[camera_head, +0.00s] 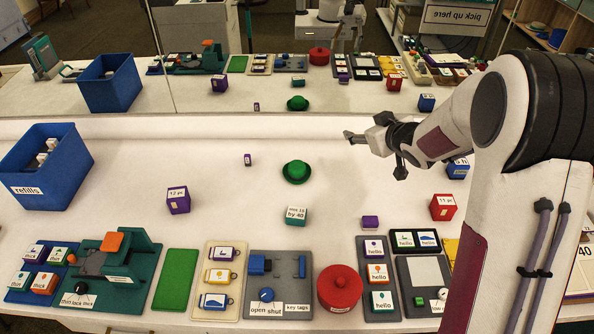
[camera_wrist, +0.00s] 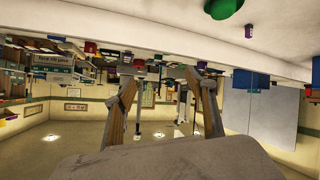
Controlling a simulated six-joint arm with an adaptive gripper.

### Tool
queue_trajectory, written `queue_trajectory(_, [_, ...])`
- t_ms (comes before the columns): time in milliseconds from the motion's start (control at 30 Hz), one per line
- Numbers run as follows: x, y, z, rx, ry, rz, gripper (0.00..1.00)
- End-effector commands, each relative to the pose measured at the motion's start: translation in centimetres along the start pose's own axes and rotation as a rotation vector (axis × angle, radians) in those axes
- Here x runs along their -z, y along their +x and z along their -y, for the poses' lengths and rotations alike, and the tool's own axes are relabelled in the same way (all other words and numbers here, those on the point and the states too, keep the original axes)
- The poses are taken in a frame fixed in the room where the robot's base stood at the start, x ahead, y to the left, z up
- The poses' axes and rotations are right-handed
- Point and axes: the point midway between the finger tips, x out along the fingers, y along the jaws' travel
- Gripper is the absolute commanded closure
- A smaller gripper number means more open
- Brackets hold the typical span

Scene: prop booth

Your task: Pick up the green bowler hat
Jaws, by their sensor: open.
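The green bowler hat (camera_head: 296,172) sits brim down on the white table, near the middle of the head view. In the wrist view, part of the green hat (camera_wrist: 222,8) shows at the top edge, cut off by the frame. My gripper (camera_head: 350,137) is to the right of the hat and farther back, raised and pointing left. It holds nothing and is apart from the hat. In the wrist view its two fingers (camera_wrist: 165,95) are spread with a gap between them.
A mirror behind the table repeats the scene. A small purple block (camera_head: 248,160) lies left of the hat. A green cube (camera_head: 295,215) is in front of it, and a purple cube (camera_head: 178,200) and blue bin (camera_head: 70,185) are farther left. Trays and a red round container (camera_head: 339,286) line the front.

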Motion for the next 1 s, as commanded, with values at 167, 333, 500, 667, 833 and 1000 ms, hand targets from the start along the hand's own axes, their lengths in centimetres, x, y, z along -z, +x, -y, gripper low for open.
queue_trajectory(167, [-1.6,3.1,1.8,0.085,-0.007,-0.042,0.44])
queue_trajectory(333, [-3.2,5.5,3.9,0.172,-0.009,-0.086,0.44])
queue_trajectory(500, [-5.1,7.5,6.2,0.264,0.0,-0.127,0.44])
queue_trajectory(667, [-7.0,8.9,8.6,0.353,0.016,-0.164,0.44])
queue_trajectory(833, [-8.5,9.6,10.6,0.428,0.032,-0.196,0.44])
queue_trajectory(1000, [-9.2,9.8,11.5,0.464,0.042,-0.211,0.44])
